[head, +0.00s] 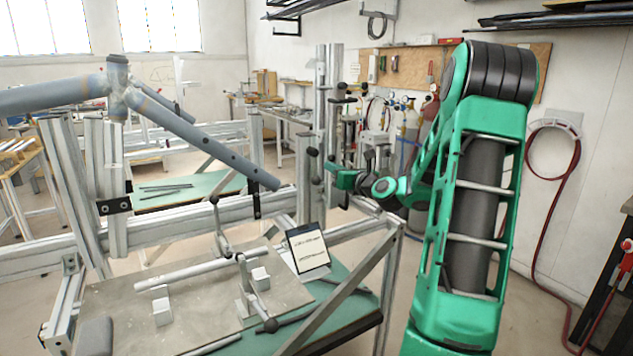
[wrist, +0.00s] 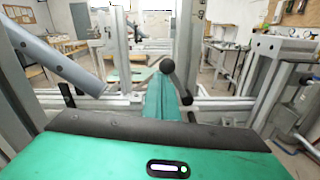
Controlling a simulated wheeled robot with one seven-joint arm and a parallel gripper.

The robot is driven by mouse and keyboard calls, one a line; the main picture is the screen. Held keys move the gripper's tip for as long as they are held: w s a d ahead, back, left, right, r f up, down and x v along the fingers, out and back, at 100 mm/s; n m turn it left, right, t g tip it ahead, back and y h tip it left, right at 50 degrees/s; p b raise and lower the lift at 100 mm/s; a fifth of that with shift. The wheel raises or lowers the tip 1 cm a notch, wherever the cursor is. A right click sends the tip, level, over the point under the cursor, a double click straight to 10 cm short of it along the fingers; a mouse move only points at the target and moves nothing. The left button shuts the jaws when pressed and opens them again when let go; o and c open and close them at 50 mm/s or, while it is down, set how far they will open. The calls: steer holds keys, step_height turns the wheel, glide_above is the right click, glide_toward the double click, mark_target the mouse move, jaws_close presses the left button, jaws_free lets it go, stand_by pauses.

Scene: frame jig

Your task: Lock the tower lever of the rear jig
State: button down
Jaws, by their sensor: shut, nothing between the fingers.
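My gripper (head: 336,174) is shut and empty, held out level beside an upright aluminium tower (head: 321,105) in the head view. In the wrist view its closed green fingers (wrist: 161,92) point away from the camera. A dark lever with a round black knob (wrist: 167,66) shows right at the fingertips, with a second dark end (wrist: 187,100) lower right. I cannot tell whether the fingers touch it. In the head view, black knobs (head: 313,152) sit by the tower just left of the gripper. The lever's pivot is mostly hidden.
A grey-blue tube frame (head: 190,130) is held in the aluminium jig at left, its lower tube reaching toward the tower. A diagonal brace (head: 345,290) stands near my arm.

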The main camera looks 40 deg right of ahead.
mark_target(337, 159)
steer(key=shift+d+r, duration=1.15)
steer(key=shift+d, duration=0.1)
steer(key=shift+d+r, duration=0.1)
steer(key=shift+r, duration=0.1)
steer(key=w+a+f, duration=0.2)
steer(key=a+f, duration=0.1)
steer(key=s+a, duration=0.1)
steer(key=s, duration=0.9)
steer(key=shift+s, duration=0.2)
steer(key=shift+a, duration=0.1)
